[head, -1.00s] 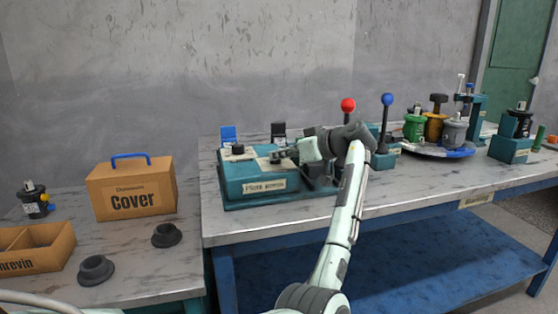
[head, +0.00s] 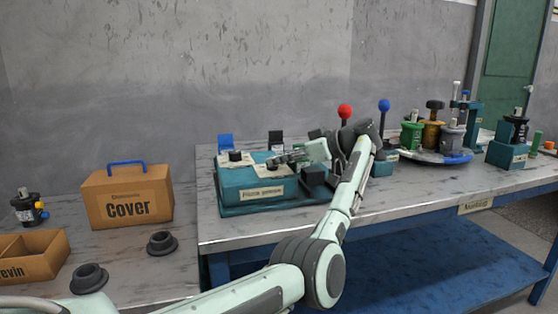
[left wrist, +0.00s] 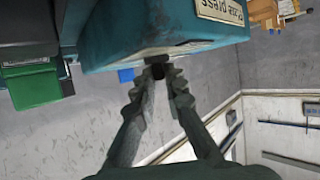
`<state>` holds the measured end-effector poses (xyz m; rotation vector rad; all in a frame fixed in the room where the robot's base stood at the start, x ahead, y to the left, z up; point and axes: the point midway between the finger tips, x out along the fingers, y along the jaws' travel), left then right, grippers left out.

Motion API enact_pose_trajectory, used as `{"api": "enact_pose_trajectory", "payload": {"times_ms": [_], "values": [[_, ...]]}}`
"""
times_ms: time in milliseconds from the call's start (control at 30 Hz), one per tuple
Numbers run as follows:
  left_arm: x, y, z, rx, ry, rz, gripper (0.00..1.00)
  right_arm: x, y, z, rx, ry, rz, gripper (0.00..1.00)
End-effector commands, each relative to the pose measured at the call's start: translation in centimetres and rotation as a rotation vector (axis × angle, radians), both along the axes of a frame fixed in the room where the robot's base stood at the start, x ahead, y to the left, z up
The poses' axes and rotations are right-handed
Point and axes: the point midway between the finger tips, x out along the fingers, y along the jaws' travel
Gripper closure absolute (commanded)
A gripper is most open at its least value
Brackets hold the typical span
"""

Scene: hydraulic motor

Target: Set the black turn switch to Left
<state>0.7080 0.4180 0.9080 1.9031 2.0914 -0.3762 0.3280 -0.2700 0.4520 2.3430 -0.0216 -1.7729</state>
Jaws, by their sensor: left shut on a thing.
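The teal box labelled as a press (head: 252,185) stands on the workbench, left of the bench's middle. One black knob (head: 235,156) is on its top at the left. My left gripper (head: 273,160) reaches in from the right over the box's top right part. Its fingertips are shut on a second black knob, the turn switch, which they mostly hide in the head view. In the left wrist view, the switch (left wrist: 158,70) shows as a small dark piece between the fingertips, beside the teal box (left wrist: 150,28). Its exact turn position cannot be read. My right gripper is not in view.
A blue piece (head: 225,142) and a dark piece (head: 275,139) stand behind the box. Red (head: 344,111) and blue (head: 384,105) ball levers stand to the right, near my left arm. A cardboard Cover box (head: 127,197) is on the left table.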

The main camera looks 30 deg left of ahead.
Motion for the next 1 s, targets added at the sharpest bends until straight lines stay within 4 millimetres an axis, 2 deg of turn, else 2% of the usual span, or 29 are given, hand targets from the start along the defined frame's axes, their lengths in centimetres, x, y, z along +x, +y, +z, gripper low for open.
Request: {"api": "enact_pose_trajectory", "payload": {"times_ms": [33, 67, 233, 500, 633, 767, 1000], "values": [[-0.1, 0.0, -0.3, -0.005, 0.003, 0.003, 1.0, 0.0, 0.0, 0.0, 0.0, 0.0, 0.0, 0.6], [-0.1, 0.0, -0.3, -0.005, 0.004, 0.003, 0.88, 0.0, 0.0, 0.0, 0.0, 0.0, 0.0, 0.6], [-0.1, 0.0, -0.3, -0.004, 0.004, 0.002, 0.68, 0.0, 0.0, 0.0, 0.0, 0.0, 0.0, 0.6], [0.0, 0.0, -0.1, -0.002, 0.002, 0.0, 0.68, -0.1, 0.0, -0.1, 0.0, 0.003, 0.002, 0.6], [0.1, -0.8, 0.2, -0.002, 0.001, -0.002, 0.68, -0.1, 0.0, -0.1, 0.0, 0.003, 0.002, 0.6], [0.3, -2.8, 1.1, -0.001, 0.0, -0.003, 0.68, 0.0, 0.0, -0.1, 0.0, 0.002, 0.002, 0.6], [0.8, -7.6, 3.0, -0.003, 0.002, -0.003, 0.68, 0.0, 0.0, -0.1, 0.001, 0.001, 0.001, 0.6]]}}
